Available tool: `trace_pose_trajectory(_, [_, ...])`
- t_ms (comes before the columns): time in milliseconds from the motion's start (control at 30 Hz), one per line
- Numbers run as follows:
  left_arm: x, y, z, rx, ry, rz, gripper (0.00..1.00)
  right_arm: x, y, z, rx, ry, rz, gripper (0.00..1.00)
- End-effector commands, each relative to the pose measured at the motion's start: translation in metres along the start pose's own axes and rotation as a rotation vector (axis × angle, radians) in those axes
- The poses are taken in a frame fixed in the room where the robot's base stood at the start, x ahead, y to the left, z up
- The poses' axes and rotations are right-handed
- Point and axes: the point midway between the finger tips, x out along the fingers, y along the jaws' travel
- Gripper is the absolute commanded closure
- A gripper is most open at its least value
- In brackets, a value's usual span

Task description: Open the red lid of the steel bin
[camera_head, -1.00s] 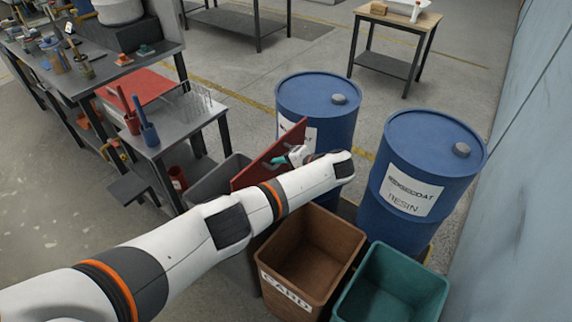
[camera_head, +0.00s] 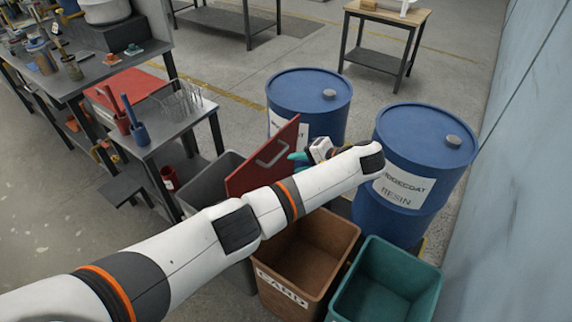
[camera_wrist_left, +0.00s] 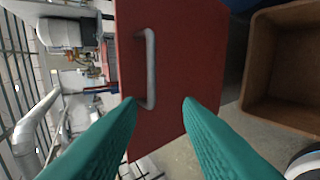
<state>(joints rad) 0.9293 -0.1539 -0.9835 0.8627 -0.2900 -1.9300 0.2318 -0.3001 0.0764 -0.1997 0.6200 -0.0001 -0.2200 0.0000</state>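The red lid (camera_head: 254,172) stands raised and steeply tilted at the grey steel bin (camera_head: 205,188), partly behind my left arm. The bin's open top shows to the left of the lid. The lid's grey handle (camera_head: 277,148) faces my left gripper (camera_head: 297,156), which is just to its right. In the left wrist view, the lid (camera_wrist_left: 185,45) fills the middle and its handle (camera_wrist_left: 151,68) is upright in the picture. The teal fingers of my left gripper (camera_wrist_left: 159,101) are spread, with nothing held between them. My right gripper is not in view.
Two blue drums (camera_head: 311,100) (camera_head: 424,150) stand behind and right of my arm. A brown card bin (camera_head: 285,275) and a teal bin (camera_head: 385,285) are in front. A grey bench (camera_head: 170,128) with a red panel and pots is at left.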

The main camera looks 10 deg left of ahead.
Motion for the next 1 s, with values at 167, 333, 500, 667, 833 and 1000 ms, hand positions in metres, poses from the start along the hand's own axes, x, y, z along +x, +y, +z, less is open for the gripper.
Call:
trace_pose_trajectory(167, [-0.022,-0.001,0.0,0.0,0.0,0.0,0.67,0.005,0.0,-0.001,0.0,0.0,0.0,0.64])
trace_pose_trajectory(333, [-0.029,0.0,0.0,0.0,0.001,0.0,0.67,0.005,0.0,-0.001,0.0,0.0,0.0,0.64])
trace_pose_trajectory(500, [-0.029,0.0,0.0,0.0,0.001,0.0,0.67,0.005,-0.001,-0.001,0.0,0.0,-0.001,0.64])
trace_pose_trajectory(667, [-0.029,0.0,0.0,0.0,0.001,0.0,0.67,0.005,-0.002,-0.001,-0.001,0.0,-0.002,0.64])
trace_pose_trajectory(833, [-0.024,-0.005,-0.001,0.009,0.002,-0.011,0.67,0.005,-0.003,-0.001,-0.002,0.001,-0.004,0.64])
trace_pose_trajectory(1000, [0.013,-0.053,-0.011,0.07,-0.008,-0.115,0.67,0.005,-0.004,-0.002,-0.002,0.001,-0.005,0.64])
